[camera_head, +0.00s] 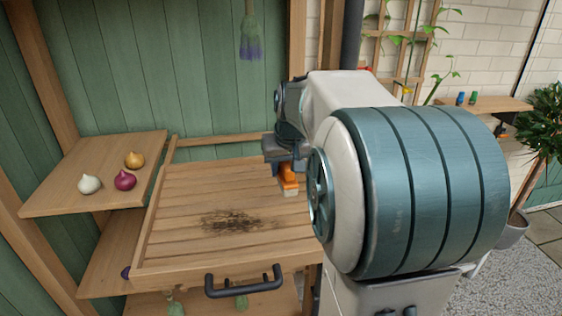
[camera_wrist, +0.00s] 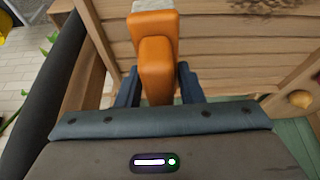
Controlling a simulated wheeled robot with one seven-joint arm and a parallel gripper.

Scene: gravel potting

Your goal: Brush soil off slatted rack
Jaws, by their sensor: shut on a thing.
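The slatted rack (camera_head: 180,225) is a pale wooden tray of slats with a black handle at its front. A dark patch of soil (camera_head: 231,221) lies on the slats near the middle front. My gripper (camera_head: 285,160) is over the rack's right back part, partly hidden by my arm. It is shut on an orange brush (camera_head: 288,178) with a pale lower end. In the wrist view the brush (camera_wrist: 154,60) stands between my two dark fingers (camera_wrist: 158,88), with slats behind it. The soil (camera_wrist: 262,6) shows at that view's top edge. I cannot tell if the brush touches the slats.
A side shelf (camera_head: 60,190) on the left holds a white onion (camera_head: 89,184), a red onion (camera_head: 125,180) and a yellow onion (camera_head: 134,160). The black handle (camera_head: 244,284) juts out in front. A bundle of lavender (camera_head: 250,40) hangs at the back. The rack's left slats are clear.

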